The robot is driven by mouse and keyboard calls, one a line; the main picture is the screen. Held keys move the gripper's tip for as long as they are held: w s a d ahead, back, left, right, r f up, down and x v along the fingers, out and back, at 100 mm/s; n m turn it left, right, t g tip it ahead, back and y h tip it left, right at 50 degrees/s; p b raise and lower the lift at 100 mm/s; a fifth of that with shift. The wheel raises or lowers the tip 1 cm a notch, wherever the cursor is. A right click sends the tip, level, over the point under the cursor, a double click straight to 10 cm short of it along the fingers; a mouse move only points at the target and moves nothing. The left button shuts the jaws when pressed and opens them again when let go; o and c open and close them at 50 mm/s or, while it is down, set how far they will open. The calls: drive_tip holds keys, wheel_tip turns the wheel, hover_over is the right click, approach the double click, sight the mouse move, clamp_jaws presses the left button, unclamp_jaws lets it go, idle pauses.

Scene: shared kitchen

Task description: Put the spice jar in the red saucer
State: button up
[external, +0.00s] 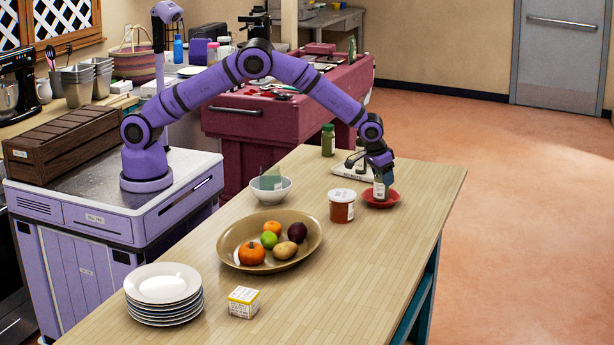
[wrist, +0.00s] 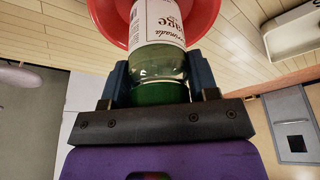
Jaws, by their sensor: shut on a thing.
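The spice jar (wrist: 158,22) is glass with a white printed label and a green lid, and it also shows in the external view (external: 379,192). My gripper (external: 380,172) is shut on its lid end, with one finger on each side in the wrist view (wrist: 160,80). The jar is upright, label end down, over the red saucer (external: 393,199). The saucer's rim shows around the jar's lower end in the wrist view (wrist: 207,18). I cannot tell whether the jar's bottom touches the saucer.
A red-brown jar with a white lid (external: 342,208) stands left of the saucer. A white tray (external: 340,170) and a green-lidded jar (external: 328,142) are behind. A bowl (external: 284,194), fruit dish (external: 229,240), plates (external: 163,285) and small box (external: 244,303) stand further left. The table's right side is clear.

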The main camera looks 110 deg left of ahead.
drive_tip(key=shift+f, duration=0.35)
drive_tip(key=shift+f, duration=0.1)
drive_tip(key=o, duration=1)
